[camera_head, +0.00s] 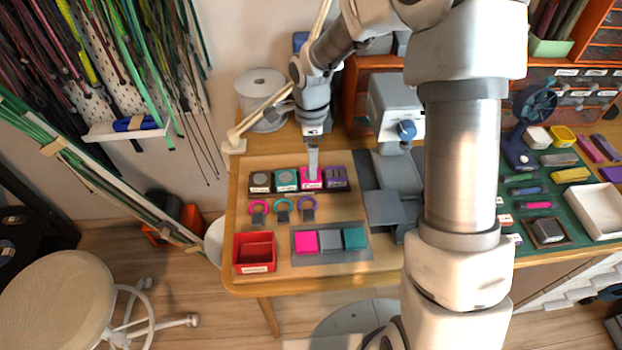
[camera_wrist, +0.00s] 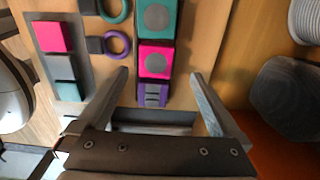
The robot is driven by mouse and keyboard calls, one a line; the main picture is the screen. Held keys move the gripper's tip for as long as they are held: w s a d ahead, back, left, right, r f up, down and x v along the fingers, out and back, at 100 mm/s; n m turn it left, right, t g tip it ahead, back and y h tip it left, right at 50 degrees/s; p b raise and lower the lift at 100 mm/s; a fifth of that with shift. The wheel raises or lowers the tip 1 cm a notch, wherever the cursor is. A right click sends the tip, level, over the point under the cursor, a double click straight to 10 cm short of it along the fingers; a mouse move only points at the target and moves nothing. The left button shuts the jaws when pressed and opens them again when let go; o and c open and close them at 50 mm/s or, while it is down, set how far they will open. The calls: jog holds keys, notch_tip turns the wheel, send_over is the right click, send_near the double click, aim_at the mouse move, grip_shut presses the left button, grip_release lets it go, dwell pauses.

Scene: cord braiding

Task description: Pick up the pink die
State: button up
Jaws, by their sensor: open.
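A pink block (camera_wrist: 155,62) with a grey round face stands in a row of similar blocks. In the head view this pink block (camera_head: 311,182) sits between a teal block (camera_head: 286,180) and a purple block (camera_head: 336,177). A plain pink square (camera_head: 306,242) lies nearer the front on a grey tray (camera_head: 330,255); which pink piece counts as the die is not marked. My gripper (camera_head: 313,172) is over the back row, by the pink block. In the wrist view my gripper (camera_wrist: 160,75) is open and empty, its fingertips either side of the row near the pink and purple blocks.
A black block (camera_head: 260,182) ends the row at left. Several coloured rings (camera_head: 283,214) lie in front of it. A red bin (camera_head: 254,254) stands at the front left. A grey machine (camera_head: 392,185) stands close at right, and a white spool (camera_head: 262,95) at the back left.

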jog(key=f, duration=0.3)
jog(key=f+b, duration=0.1)
jog(key=shift+s+d+f, duration=0.2)
jog(key=shift+s+d, duration=0.05)
jog(key=shift+s, duration=0.1)
jog(key=shift+f, duration=0.45)
grip_shut()
